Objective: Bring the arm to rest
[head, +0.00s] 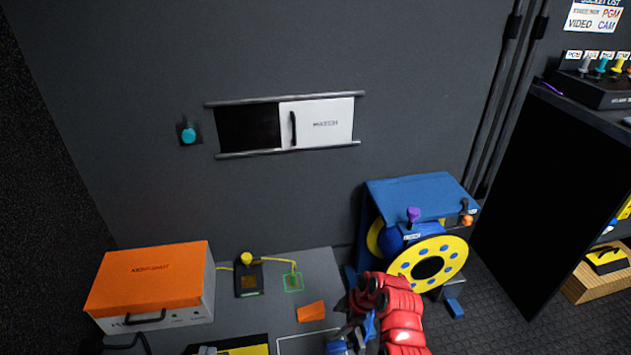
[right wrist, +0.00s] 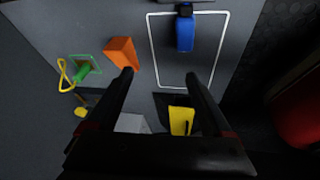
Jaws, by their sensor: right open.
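My right gripper (right wrist: 160,74) is open in the right wrist view. Its two dark fingers are apart over the grey work surface, with nothing between the tips. My red arm (head: 402,315) reaches over the right end of that surface in the head view. The jaws are hard to make out there among dark and blue parts. My left gripper is not seen in either view.
The grey surface (head: 322,262) holds an orange-topped case (head: 150,275), a yellow-cabled device (head: 248,278) and an orange block (head: 311,311). A blue object (right wrist: 185,32) lies inside a white outline. A blue-and-yellow cable reel (head: 425,262) stands beside the arm.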

